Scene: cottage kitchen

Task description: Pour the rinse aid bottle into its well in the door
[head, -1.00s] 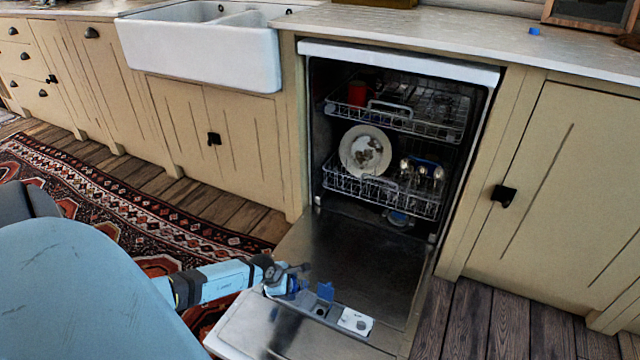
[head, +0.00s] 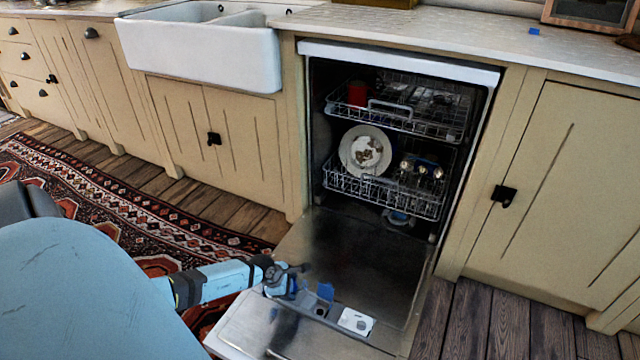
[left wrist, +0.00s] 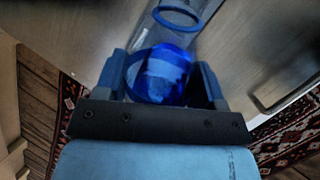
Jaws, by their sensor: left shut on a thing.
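My left gripper (head: 293,281) is over the inner face of the lowered dishwasher door (head: 350,265), near its outer end. In the left wrist view, it is shut on the rinse aid bottle (left wrist: 165,73), a clear bottle with blue in it, held between the two fingers. The bottle is hard to make out in the head view. A raised blue flap (head: 325,291) stands on the door just right of the gripper, with a dark round well (head: 320,310) beside it. I cannot tell whether the bottle's mouth is over the well. My right gripper is not in view.
A white dispenser panel (head: 356,321) sits on the door right of the well. The lower rack (head: 380,196) with a plate (head: 365,152) and the upper rack (head: 410,121) are inside the dishwasher. A patterned rug (head: 110,210) lies at the left.

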